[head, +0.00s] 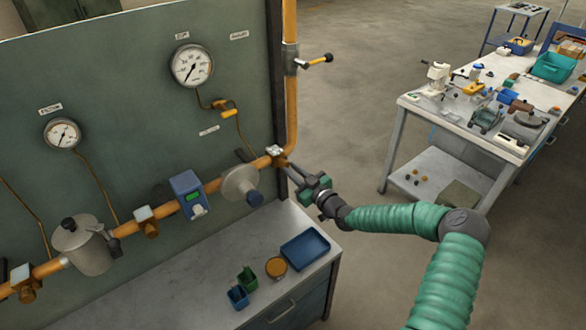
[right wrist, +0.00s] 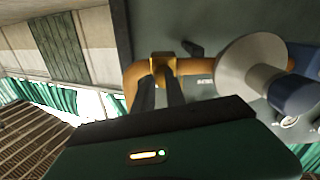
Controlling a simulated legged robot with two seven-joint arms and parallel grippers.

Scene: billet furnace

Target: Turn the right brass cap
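The right brass cap (head: 277,159) is a brass fitting on the orange pipe's bend near the panel's right edge. It also shows in the right wrist view (right wrist: 163,67), near the top centre. My right gripper (head: 288,169) reaches in from the right, its two dark fingers pointing at this fitting. In the right wrist view the fingers (right wrist: 160,82) stand apart with a gap between them, their tips at the fitting's lower side. I cannot tell whether they touch it. My left gripper is not in view.
A grey disc-shaped housing (head: 240,184) with a blue end sits just left of the cap. A valve lever (head: 317,61) sticks out above. A cluttered table (head: 470,125) stands at right.

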